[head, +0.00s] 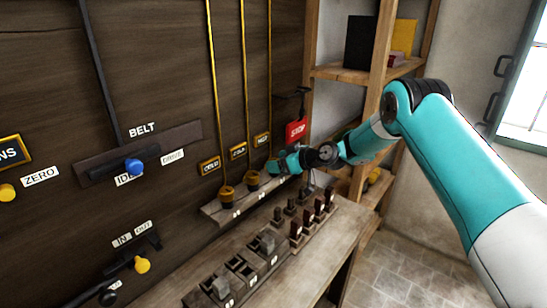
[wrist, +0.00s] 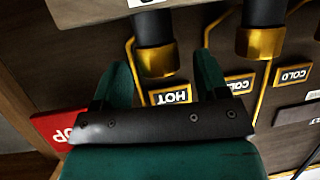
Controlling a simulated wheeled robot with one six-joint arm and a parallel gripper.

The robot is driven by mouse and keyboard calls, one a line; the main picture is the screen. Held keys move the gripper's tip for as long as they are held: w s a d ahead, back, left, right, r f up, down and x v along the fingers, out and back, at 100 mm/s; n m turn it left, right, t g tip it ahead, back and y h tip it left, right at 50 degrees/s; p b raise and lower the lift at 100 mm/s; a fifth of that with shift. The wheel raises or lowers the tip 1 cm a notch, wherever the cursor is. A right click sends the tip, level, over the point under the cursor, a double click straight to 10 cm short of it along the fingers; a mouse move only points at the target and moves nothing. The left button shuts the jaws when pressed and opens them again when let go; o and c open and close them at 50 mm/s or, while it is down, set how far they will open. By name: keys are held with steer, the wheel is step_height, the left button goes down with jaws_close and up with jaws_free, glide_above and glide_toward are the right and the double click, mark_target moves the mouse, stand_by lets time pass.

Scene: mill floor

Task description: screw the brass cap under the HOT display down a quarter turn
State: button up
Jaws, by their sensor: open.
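The HOT display (head: 262,140) is the rightmost of three small gold-framed displays on the dark wall. In the wrist view the HOT display (wrist: 171,96) appears upside down. The brass cap (wrist: 157,61) by it sits on a dark pipe. My gripper (wrist: 162,62) is open, with one teal finger on each side of this cap and a visible gap at both sides. In the head view my gripper (head: 274,165) is at the wall below the HOT display and hides that cap. No markings showing the cap's turn are visible.
Two more brass caps (head: 227,191) (head: 252,178) stand close to the left, under COLD displays. A red STOP sign (head: 297,131) is right of the displays. A bench (head: 300,262) below bears several blocks and upright pieces. A wooden shelf (head: 345,73) stands at the right.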

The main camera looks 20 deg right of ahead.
steer(key=shift+x, duration=0.95)
steer(key=c, duration=0.9)
steer(key=shift+a, duration=0.15)
steer(key=shift+c, duration=0.2)
steer(key=shift+f, duration=0.1)
